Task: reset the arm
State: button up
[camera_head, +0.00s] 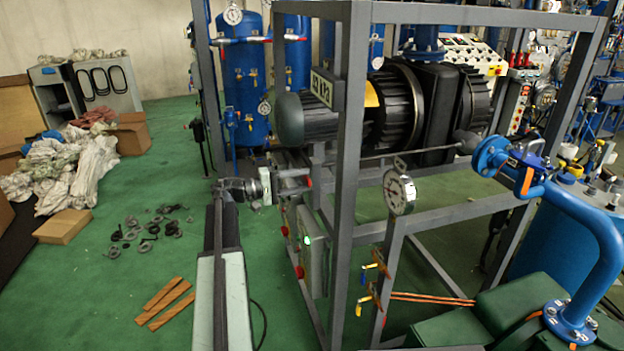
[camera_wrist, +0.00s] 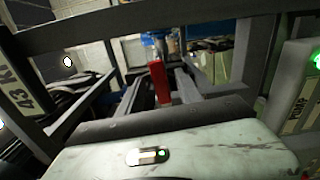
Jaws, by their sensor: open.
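My gripper (camera_head: 293,182) is at the end of my arm, stretched to the right from the top of my column toward the grey metal frame. Its fingers are apart and nothing shows between them. A red patch shows at its tip, close to the left upright of the frame; I cannot tell whether it touches. In the wrist view, my gripper (camera_wrist: 172,85) shows grey finger parts and a red piece, above my pale wrist housing. A grey control box (camera_head: 313,255) with a lit green button and red knobs is just below my gripper.
The metal frame (camera_head: 347,150) carries a dark pump (camera_head: 425,105) and a round gauge (camera_head: 399,192). Blue tanks (camera_head: 243,75) stand behind. Wooden strips (camera_head: 165,303) and small dark parts (camera_head: 145,232) lie on the green floor at left. Open floor lies left of my column.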

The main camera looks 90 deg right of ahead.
jog(key=shift+v, duration=1.6)
